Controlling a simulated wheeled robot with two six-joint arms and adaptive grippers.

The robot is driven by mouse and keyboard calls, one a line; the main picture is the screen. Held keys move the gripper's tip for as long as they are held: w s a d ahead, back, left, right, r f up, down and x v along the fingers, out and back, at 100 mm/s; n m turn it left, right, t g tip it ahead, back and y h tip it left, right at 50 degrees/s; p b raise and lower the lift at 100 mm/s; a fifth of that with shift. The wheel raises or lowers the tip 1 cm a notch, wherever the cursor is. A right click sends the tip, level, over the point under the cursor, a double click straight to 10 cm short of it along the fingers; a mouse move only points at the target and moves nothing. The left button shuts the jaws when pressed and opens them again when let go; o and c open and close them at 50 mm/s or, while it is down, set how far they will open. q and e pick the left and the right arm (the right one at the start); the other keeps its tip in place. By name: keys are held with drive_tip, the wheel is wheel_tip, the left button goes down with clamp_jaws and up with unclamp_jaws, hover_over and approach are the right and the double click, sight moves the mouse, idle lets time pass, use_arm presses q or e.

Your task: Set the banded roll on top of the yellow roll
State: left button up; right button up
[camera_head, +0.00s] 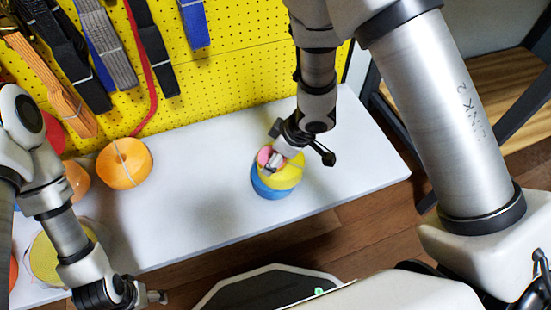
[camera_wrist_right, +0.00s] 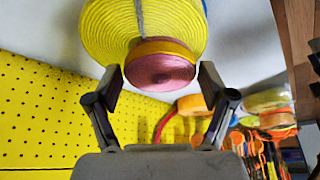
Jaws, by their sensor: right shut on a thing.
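The banded roll (camera_wrist_right: 160,68), pink with an orange band, is between the fingertips of my right gripper (camera_wrist_right: 158,75), which is shut on it. In the head view the banded roll (camera_head: 264,156) shows as a small pink piece beside my right gripper (camera_head: 275,158), which partly hides it. The yellow roll (camera_head: 288,176) lies on a blue roll (camera_head: 270,188) on the white shelf. In the wrist view the yellow roll (camera_wrist_right: 100,30) is right behind the banded roll; I cannot tell if they touch. My left gripper (camera_head: 157,297) is at the lower left, its jaws unclear.
The white shelf (camera_head: 215,190) is clear between the stack and an orange roll (camera_head: 124,163). Straps hang on the yellow pegboard (camera_head: 235,85) at the back.

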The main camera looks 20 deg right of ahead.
drive_tip(key=shift+r, duration=0.2)
drive_tip(key=shift+f, duration=0.15)
drive_tip(key=o, duration=0.7)
drive_tip(key=shift+c, duration=0.2)
drive_tip(key=p+v, duration=0.6)
drive_tip(key=v, duration=0.6)
drive_tip(key=s+d+f+m+g+h, duration=0.2)
drive_tip(key=s+d+f+m, duration=0.25)
drive_tip(key=s+f, duration=0.5)
drive_tip(key=s+d+f+m+g+h, duration=0.1)
drive_tip(key=s+d+f+m, duration=0.2)
drive_tip(key=s+f+m, duration=0.6)
wheel_tip(320, 180, up, 30)
drive_tip(key=w+n+p, duration=0.1)
drive_tip(key=n+p, duration=0.2)
drive_tip(key=p, duration=2.8)
drive_tip(key=shift+f+p, duration=0.2)
drive_tip(key=shift+p, duration=0.15)
